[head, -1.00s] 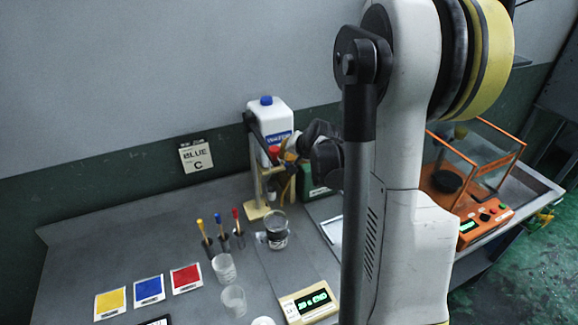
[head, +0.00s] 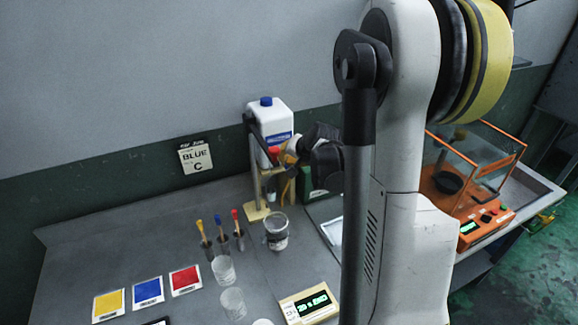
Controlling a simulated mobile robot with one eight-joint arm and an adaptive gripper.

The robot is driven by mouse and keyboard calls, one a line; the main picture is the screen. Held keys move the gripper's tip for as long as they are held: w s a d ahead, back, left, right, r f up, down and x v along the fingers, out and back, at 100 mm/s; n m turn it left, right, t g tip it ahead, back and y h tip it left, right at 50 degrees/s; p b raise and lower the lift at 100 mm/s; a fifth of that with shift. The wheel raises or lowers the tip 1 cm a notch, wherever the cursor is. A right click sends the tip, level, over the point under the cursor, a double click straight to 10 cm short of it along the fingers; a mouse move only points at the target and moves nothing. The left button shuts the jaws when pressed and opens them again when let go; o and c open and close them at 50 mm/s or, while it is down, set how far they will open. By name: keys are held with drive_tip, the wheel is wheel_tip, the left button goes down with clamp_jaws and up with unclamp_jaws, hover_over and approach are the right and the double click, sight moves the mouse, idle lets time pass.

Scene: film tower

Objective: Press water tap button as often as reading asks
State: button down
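A white bottle with a blue cap (head: 268,118) stands at the back of the bench behind a wooden stand (head: 257,213). A small red part (head: 273,153) shows at the stand's top; I cannot tell for sure that it is the tap button. My gripper (head: 289,150) is at the stand's top, close to the red part; contact cannot be made out. Its fingers are too small and overlapped to show open or shut. A glass beaker (head: 277,235) stands in front of the stand. A display box (head: 309,302) at the front shows green characters, perhaps "20 s END".
A wall card (head: 195,156) reads "BLUE C". Yellow (head: 109,304), blue (head: 148,290) and red (head: 186,280) cards lie front left. Brushes (head: 221,235) stand in holders beside clear cups (head: 223,269). An orange-framed balance (head: 487,215) is at right. The bench's back left is clear.

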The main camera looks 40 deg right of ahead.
drive_tip(key=shift+f, duration=0.25)
drive_tip(key=shift+r, duration=0.1)
idle(0.4)
drive_tip(key=shift+r+p, duration=0.5)
drive_tip(key=shift+r, duration=0.45)
drive_tip(key=shift+r+p, duration=1.75)
drive_tip(key=shift+r, duration=0.8)
drive_tip(key=shift+f, duration=0.1)
